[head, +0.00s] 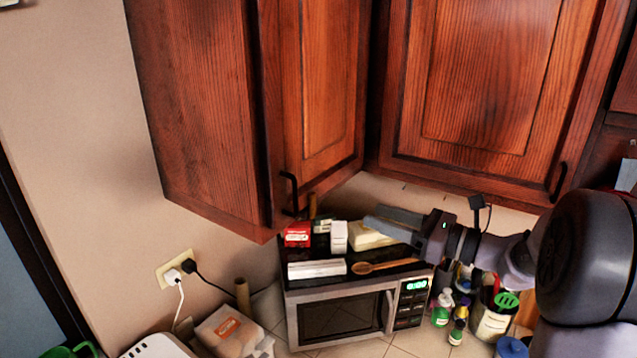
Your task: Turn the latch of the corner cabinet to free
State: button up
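The corner cabinet (205,110) hangs on the wall at the upper left. Its narrow door (318,80) is closed and has a black bar handle (290,195) near its lower left edge. A small upright brown wooden piece (312,206) shows at the door's lower edge, just right of the handle; it may be the latch, but its shape and setting are too small to tell. My gripper (372,217) points left above the microwave, right of the handle and wooden piece and apart from both. I see its fingers side-on and cannot tell their gap.
A microwave (340,315) below my gripper carries several boxes and a wooden spoon (385,266). A second wall cabinet (485,80) with a closed door is at the right. Bottles and a utensil pot (490,322) stand right of the microwave, below my arm.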

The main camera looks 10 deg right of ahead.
aim_at(315, 196)
jog(key=p+x, duration=0.3)
jog(key=x, duration=1.1)
jog(key=shift+d+f, duration=0.1)
jog(key=shift+w+a, duration=0.25)
jog(key=shift+w, duration=0.1)
jog(key=shift+s, duration=0.1)
grip_shut()
